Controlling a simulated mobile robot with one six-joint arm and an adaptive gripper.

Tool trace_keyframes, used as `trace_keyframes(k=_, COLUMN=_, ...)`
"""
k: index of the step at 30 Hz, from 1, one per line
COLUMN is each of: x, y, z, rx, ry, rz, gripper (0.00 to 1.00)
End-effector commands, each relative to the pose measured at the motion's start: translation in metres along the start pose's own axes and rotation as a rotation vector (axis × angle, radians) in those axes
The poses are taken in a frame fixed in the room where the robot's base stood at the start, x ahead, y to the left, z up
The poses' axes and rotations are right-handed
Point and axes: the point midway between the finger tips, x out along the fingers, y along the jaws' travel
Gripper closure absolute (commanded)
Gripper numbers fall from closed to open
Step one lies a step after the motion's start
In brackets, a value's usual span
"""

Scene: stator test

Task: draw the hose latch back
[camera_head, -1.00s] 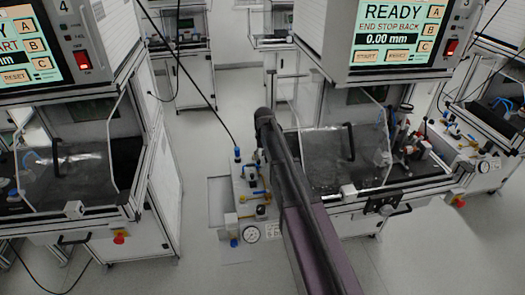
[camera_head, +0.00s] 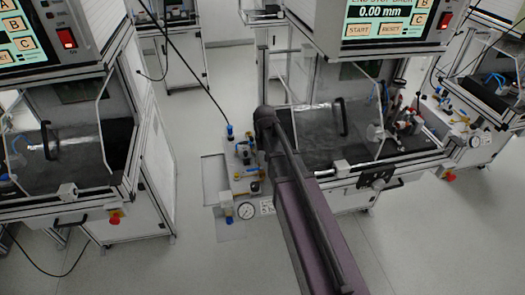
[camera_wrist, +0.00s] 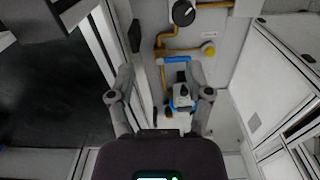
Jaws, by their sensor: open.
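The pneumatic panel (camera_head: 238,187) stands between two test benches in the head view, with blue fittings, brass valves and a round gauge (camera_head: 246,211). My arm covers its right side. In the wrist view, my gripper (camera_wrist: 160,74) is open, with its two fingers spread over the panel. A blue, white and black fitting (camera_wrist: 182,97) shows between the fingers, nearer the right one. A blue sleeve (camera_wrist: 177,59) on a brass pipe lies just beyond it. I cannot tell for certain which part is the hose latch. No contact with the fingers is clear.
A black knob (camera_wrist: 184,12) and a yellow button (camera_wrist: 208,49) sit farther up the panel in the wrist view. A black hose runs up from the panel's top blue fitting (camera_head: 229,131). The right bench (camera_head: 340,172) stands close beside my arm. Floor is clear left of the panel.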

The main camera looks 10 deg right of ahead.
Motion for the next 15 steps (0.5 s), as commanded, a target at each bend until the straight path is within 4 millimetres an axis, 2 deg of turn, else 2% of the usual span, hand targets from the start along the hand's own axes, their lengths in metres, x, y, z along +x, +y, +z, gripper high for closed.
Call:
trace_keyframes(k=1, x=0.0, y=0.0, z=0.01, rx=-0.002, ry=0.0, rz=0.0, gripper=0.35)
trace_keyframes(k=6, x=0.001, y=0.001, z=0.026, rx=-0.008, ry=0.0, rz=0.0, gripper=0.35)
trace_keyframes(k=15, x=0.001, y=0.002, z=0.036, rx=-0.012, ry=0.0, rz=0.0, gripper=0.35)
